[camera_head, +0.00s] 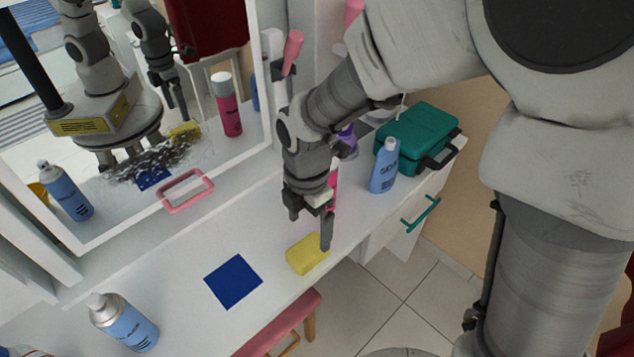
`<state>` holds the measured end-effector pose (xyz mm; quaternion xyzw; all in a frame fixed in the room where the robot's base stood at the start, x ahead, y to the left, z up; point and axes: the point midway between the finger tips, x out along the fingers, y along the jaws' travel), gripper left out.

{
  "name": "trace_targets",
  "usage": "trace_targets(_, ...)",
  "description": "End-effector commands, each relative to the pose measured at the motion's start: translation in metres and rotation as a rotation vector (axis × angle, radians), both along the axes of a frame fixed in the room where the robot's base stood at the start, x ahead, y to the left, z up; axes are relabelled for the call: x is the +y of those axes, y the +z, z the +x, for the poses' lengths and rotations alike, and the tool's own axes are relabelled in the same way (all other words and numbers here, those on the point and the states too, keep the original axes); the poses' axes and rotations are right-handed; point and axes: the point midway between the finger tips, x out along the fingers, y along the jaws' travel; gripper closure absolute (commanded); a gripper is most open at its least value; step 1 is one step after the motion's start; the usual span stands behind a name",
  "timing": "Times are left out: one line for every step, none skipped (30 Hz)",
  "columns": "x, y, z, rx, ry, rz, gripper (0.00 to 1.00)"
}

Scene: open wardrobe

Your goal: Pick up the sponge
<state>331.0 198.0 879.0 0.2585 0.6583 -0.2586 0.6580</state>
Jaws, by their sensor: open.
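A yellow sponge (306,255) lies on the white tabletop (180,285), close to its front edge and to the right of a dark blue square (233,281). My gripper (311,230) points down just above the sponge. Its fingers are apart, and one finger overlaps the right end of the sponge in the picture. I cannot tell whether it touches the sponge. Nothing shows between the fingers.
A blue bottle (384,166) and a green case (418,138) stand right of my gripper. A blue spray can (124,322) stands at the front left. A mirror (130,215) rises behind, with a pink handle (185,191). A pink stool (283,325) is below the edge.

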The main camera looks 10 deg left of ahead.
Motion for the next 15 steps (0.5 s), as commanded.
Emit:
trace_targets(0.0,-0.013,-0.001,0.003,0.001,-0.002,0.0)
trace_targets(0.0,-0.018,-0.001,0.003,0.001,-0.002,0.0)
trace_targets(0.0,-0.023,-0.001,0.002,0.0,-0.001,0.0)
trace_targets(0.0,-0.026,-0.001,0.002,0.0,-0.001,0.0)
trace_targets(0.0,-0.028,-0.001,0.002,0.0,-0.001,0.0)
trace_targets(0.0,-0.03,-0.001,0.001,0.0,0.0,0.0)
trace_targets(0.0,-0.031,0.0,0.001,0.0,-0.001,0.0)
trace_targets(0.0,-0.032,0.0,0.0,0.0,0.0,0.0)
trace_targets(0.0,-0.033,0.0,-0.001,0.0,0.001,0.0)
trace_targets(0.0,-0.035,0.0,-0.001,0.0,0.001,0.0)
trace_targets(0.001,-0.037,0.0,0.0,0.0,0.0,0.0)
trace_targets(0.001,-0.04,-0.001,0.0,0.001,0.0,0.0)
trace_targets(0.001,-0.043,-0.001,0.001,0.001,-0.001,0.0)
trace_targets(0.002,-0.048,-0.002,0.001,0.001,-0.001,0.0)
trace_targets(0.002,-0.054,-0.003,0.002,0.001,-0.001,0.0)
